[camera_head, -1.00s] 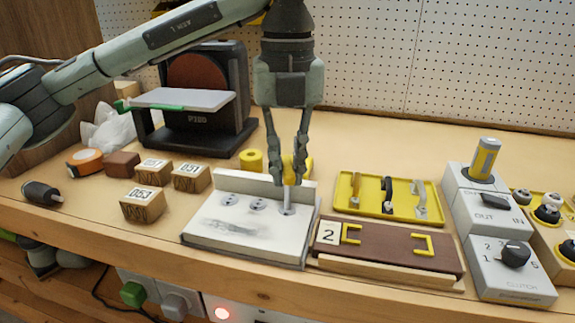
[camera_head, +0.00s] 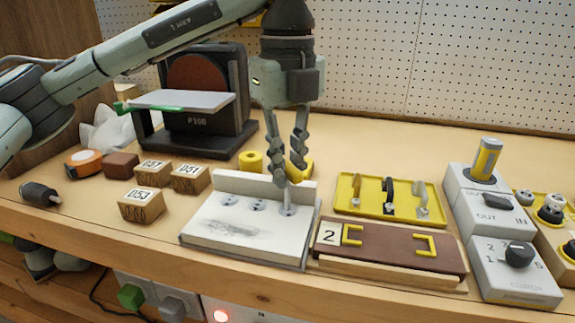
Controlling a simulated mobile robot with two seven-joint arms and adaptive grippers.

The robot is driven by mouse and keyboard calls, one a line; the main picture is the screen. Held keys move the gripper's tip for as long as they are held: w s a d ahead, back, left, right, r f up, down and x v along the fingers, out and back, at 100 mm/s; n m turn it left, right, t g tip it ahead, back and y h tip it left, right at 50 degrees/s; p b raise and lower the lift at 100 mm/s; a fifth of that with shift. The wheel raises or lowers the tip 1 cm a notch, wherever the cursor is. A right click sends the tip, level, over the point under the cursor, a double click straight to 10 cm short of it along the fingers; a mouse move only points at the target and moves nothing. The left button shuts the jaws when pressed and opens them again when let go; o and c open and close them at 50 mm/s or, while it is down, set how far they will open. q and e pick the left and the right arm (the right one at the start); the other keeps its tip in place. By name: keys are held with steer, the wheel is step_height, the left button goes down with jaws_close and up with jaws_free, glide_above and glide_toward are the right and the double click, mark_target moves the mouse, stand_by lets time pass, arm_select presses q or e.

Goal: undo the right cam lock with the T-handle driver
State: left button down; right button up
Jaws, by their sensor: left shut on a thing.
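A white panel (camera_head: 214,236) with a raised back lip lies at the bench's front middle. Its top has a row of cam locks, with the left one (camera_head: 230,199) and the middle one (camera_head: 258,206) uncovered. My left gripper (camera_head: 288,181) points down over the right end of the row, shut on the T-handle driver. The driver's grey shaft (camera_head: 288,197) shows below the fingertips and stands about upright at the right cam lock (camera_head: 287,211). The fingers hide most of the handle. I cannot tell how far the tip sits in the lock. My right gripper is not in view.
A yellow tray (camera_head: 350,205) with several handles and a brown board (camera_head: 385,243) lie right of the panel. Grey switch boxes (camera_head: 510,270) stand farther right. Numbered wooden blocks (camera_head: 141,207) lie to the left, with a sander (camera_head: 205,125) behind them.

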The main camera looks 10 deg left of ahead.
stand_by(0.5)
arm_select(q)
steer(key=shift+f+n+b, duration=0.1)
steer(key=shift+n+b, duration=0.25)
steer(key=shift+n, duration=0.55)
steer(key=n, duration=0.3)
steer(key=shift+b, duration=0.3)
steer(key=shift+n+b, duration=0.3)
steer(key=shift+n, duration=0.6)
steer(key=n, duration=0.3)
steer(key=shift+b, duration=0.3)
